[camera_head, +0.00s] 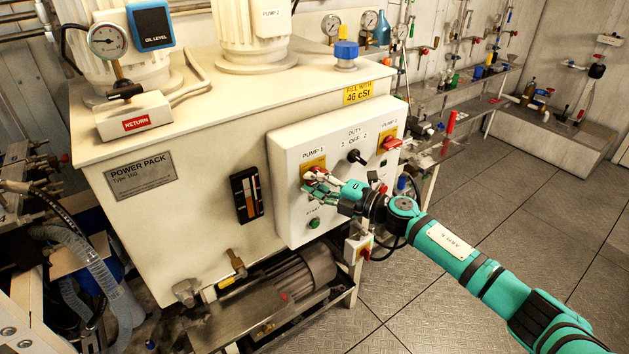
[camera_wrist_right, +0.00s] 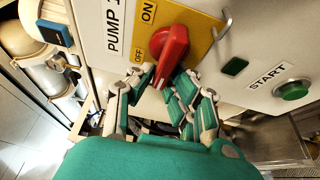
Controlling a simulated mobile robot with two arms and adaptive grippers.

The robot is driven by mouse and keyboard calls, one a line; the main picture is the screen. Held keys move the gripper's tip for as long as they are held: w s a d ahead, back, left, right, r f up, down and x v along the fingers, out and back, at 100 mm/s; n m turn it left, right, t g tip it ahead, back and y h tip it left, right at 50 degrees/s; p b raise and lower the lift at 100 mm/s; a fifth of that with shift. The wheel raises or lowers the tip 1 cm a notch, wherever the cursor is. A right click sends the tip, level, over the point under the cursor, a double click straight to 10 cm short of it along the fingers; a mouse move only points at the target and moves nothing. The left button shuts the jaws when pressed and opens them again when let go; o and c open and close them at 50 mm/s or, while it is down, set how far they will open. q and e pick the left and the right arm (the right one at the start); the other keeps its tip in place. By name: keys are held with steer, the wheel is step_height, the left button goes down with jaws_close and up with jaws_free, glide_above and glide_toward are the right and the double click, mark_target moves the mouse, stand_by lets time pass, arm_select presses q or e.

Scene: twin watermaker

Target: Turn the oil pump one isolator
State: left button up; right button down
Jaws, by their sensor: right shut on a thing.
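The pump one isolator is a red rotary handle (camera_wrist_right: 172,48) on a yellow plate (camera_wrist_right: 195,27) marked ON and OFF, beside a "PUMP 1" label. In the head view its yellow plate (camera_head: 313,164) is on the white control panel, and my right gripper hides most of the handle. My right gripper (camera_head: 318,183) reaches in from the right. In the right wrist view the gripper (camera_wrist_right: 154,88) has its fingers on both sides of the handle's lower end, shut on it. The handle slants, its lower end toward the fingers. My left gripper is not in view.
On the same panel (camera_head: 282,205) are a black duty selector (camera_head: 356,156), the red pump two isolator (camera_head: 390,144) and a green start button (camera_wrist_right: 292,90). A motor (camera_head: 285,285) sits below. Open floor (camera_head: 480,200) lies to the right.

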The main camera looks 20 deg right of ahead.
steer(key=shift+f, duration=0.15)
steer(key=c, duration=1.3)
jaws_free()
steer(key=v, duration=1.2)
